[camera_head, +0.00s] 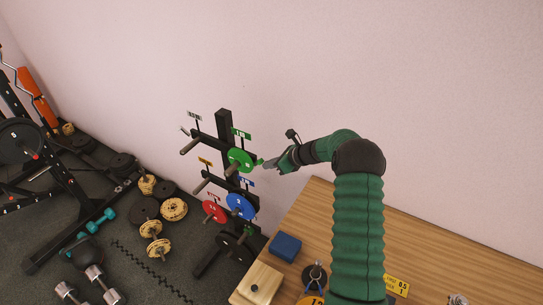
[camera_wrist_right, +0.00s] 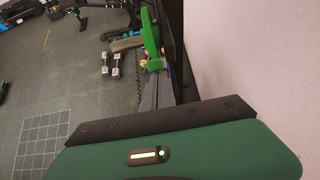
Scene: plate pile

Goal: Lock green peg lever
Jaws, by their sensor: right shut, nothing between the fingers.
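A black plate rack (camera_head: 224,128) stands by the wall with several pegs and coloured labels. A green plate (camera_head: 239,160) hangs on the upper right peg, below a green label (camera_head: 241,134). A small green piece (camera_head: 259,162), seemingly the peg lever, shows at the right of that plate. My right gripper (camera_head: 266,164) is shut and empty, its tips close to this piece; I cannot tell if they touch. In the right wrist view the green plate (camera_wrist_right: 150,36) and the green piece (camera_wrist_right: 154,65) lie just beyond the fingertips (camera_wrist_right: 155,78). My left gripper is out of view.
Blue (camera_head: 240,206) and red (camera_head: 213,211) plates hang lower on the rack. A wooden table (camera_head: 450,266) with a blue block (camera_head: 285,247) and a wooden block (camera_head: 260,284) is at front right. Dumbbells and loose plates (camera_head: 174,209) lie on the floor at left.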

